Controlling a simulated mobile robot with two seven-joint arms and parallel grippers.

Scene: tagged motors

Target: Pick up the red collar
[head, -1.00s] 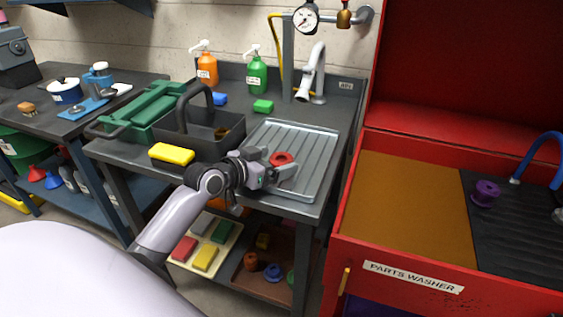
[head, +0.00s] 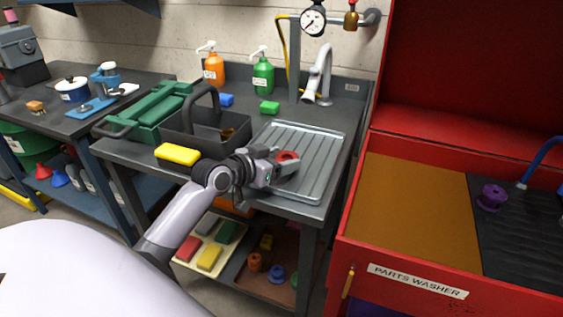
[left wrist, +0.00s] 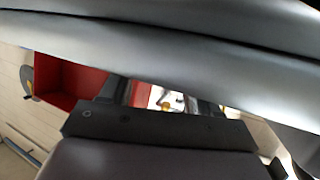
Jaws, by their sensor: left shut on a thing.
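The red collar (head: 287,156) is at the left side of the ribbed grey drainboard (head: 312,150) in the head view. My left gripper (head: 284,164) reaches in from the left and is shut on it, with its fingers partly covering the collar. I cannot tell whether the collar still touches the drainboard. In the left wrist view a bit of red (left wrist: 141,94) shows between the dark fingers. My right gripper is in neither view.
A dark caddy (head: 205,130) and a yellow sponge (head: 178,154) are close to my left arm. A faucet (head: 318,75) stands behind the drainboard. The red parts washer (head: 415,280) is on the right, with a purple part (head: 492,197) on its black mat.

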